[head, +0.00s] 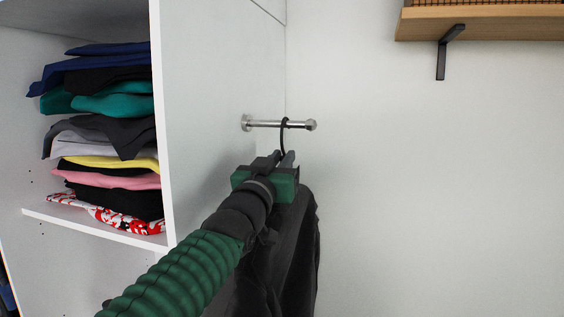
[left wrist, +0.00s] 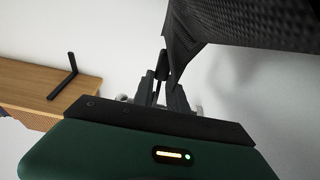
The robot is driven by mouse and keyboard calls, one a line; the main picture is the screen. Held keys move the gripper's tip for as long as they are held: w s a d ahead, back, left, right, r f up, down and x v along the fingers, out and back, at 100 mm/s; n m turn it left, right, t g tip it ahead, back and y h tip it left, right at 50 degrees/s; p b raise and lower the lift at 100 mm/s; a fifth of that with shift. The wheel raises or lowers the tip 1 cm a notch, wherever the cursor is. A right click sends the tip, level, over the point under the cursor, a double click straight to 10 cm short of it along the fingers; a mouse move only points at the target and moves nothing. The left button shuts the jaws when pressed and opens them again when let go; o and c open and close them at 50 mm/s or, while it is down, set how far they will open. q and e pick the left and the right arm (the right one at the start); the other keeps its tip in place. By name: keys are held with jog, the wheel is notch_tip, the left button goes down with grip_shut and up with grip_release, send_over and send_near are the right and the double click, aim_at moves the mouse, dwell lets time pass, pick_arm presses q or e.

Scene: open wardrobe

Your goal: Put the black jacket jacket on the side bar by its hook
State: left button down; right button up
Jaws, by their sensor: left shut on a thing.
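The black jacket (head: 303,262) hangs below and behind my left gripper (head: 284,160), partly hidden by my arm. Its thin dark hook (head: 284,138) rises from the gripper and curves over the silver side bar (head: 268,124), which sticks out from the wardrobe's side panel. The hook looks looped over the bar, near its middle to outer part. My left gripper is shut on the hanger just under the hook. In the left wrist view the gripper fingers (left wrist: 160,92) hold a dark piece, with the jacket cloth (left wrist: 240,25) beside it. My right gripper is not in view.
The open wardrobe's white side panel (head: 205,100) stands left of the bar. Its shelf (head: 85,228) holds a stack of folded clothes (head: 105,130). A wooden wall shelf (head: 480,25) with a black bracket (head: 445,55) is at the upper right. The wall right of the bar is clear.

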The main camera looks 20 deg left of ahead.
pick_arm(q)
jog(key=shift+f, duration=0.25)
jog(key=c, duration=1.3)
grip_release()
jog(key=shift+s, duration=0.1)
